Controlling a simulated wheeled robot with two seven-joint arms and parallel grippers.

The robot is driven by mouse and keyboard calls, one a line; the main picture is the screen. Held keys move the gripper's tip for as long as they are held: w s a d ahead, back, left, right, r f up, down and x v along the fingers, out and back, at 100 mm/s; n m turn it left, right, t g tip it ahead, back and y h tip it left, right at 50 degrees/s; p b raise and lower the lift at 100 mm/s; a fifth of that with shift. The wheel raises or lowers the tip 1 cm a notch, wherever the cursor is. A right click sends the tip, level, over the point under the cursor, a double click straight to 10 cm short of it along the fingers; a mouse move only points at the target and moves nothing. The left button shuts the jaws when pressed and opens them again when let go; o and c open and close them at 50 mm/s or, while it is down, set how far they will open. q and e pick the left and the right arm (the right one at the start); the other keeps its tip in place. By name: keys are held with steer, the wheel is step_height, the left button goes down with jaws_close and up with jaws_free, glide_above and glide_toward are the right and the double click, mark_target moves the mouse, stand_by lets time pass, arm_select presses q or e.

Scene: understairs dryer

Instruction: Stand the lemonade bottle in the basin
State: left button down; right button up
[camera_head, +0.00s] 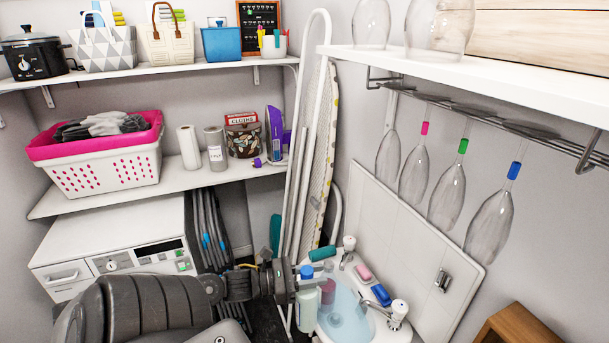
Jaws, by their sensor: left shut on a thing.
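My left gripper (308,284) reaches in from the left and is shut on a blue-capped bottle with a pale greenish body (306,312), which I take to be the lemonade bottle. It is held upright at the left rim of the white basin (393,333); I cannot tell whether its base touches anything. A pinkish bottle (328,291) stands just right of it, over the light-blue bowl. Its lower part overlaps a round bluish shape in the bowl. My right gripper is not in view.
Two taps (398,313) and pink and blue blocks (381,294) sit along the basin's back rim. A teal cylinder (322,254) is behind the bottles. An ironing board (318,150) leans behind. Glasses hang from a rack (480,118) at upper right.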

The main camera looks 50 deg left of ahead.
arm_select(q)
steer(key=w+a+b+x, duration=0.1)
steer(key=a+b+x, duration=0.1)
steer(key=x, duration=1)
step_height(320, 180, down, 14)
steer(key=b, duration=1.3)
steer(key=shift+w+b, duration=0.2)
steer(key=shift+b, duration=0.2)
steer(key=shift+f+b, duration=0.6)
steer(key=shift+b, duration=0.05)
steer(key=c, duration=1.1)
jaws_free()
steer(key=shift+o, duration=0.5)
steer(key=shift+f, duration=0.1)
steer(key=shift+s, duration=0.1)
